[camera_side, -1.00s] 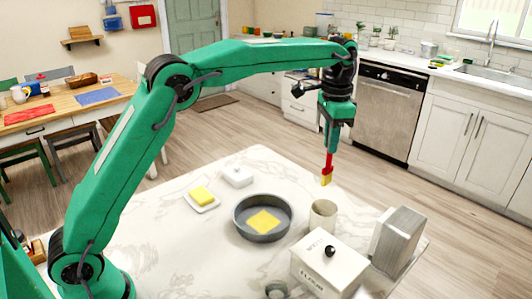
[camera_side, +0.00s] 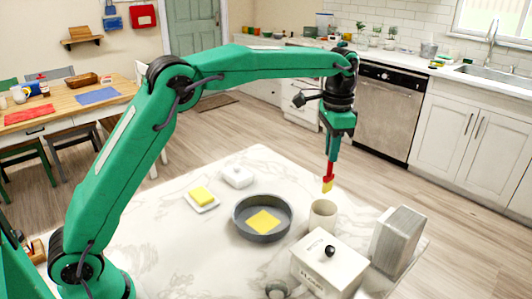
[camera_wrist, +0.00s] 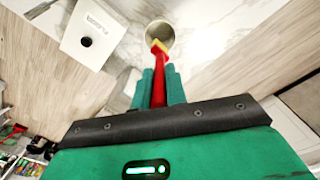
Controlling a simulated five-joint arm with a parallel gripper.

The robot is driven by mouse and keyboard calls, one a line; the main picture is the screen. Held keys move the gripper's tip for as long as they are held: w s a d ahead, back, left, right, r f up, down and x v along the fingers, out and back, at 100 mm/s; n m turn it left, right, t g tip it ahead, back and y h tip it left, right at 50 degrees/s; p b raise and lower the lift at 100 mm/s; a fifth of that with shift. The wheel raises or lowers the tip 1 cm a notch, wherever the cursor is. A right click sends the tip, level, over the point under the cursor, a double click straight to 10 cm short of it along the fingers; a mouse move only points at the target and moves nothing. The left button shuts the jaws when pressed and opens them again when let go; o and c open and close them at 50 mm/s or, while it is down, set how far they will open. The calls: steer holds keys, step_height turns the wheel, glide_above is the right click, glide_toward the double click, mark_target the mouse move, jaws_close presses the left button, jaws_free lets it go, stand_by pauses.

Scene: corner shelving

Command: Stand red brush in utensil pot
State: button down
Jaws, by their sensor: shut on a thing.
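The red brush (camera_side: 329,170) has a red handle and a yellow tip that points down. My gripper (camera_side: 332,157) is shut on its handle and holds it nearly upright in the air. The utensil pot (camera_side: 323,215) is a cream, round pot standing on the marble counter. In the side view the brush tip is just above the pot's rim. In the wrist view my gripper (camera_wrist: 156,88) holds the brush (camera_wrist: 159,60), and its tip overlaps the near edge of the pot (camera_wrist: 160,33). Whether the tip is centred over the opening I cannot tell.
A white lidded box (camera_side: 328,268) and a metal block (camera_side: 397,240) stand close to the pot. A grey pan (camera_side: 240,225) holding a yellow square (camera_side: 264,222) lies left of the pot. A butter dish (camera_side: 201,199) and its white lid (camera_side: 238,176) sit farther left.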

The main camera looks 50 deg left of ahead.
mark_target(329, 175)
steer(key=shift+f, duration=5.05)
steer(key=c, duration=1.3)
jaws_free()
steer(key=shift+c, duration=0.2)
steer(key=shift+r, duration=0.1)
step_height(329, 175, up, 7)
steer(key=shift+r, duration=0.2)
steer(key=shift+s+r, duration=0.1)
steer(key=shift+r, duration=0.05)
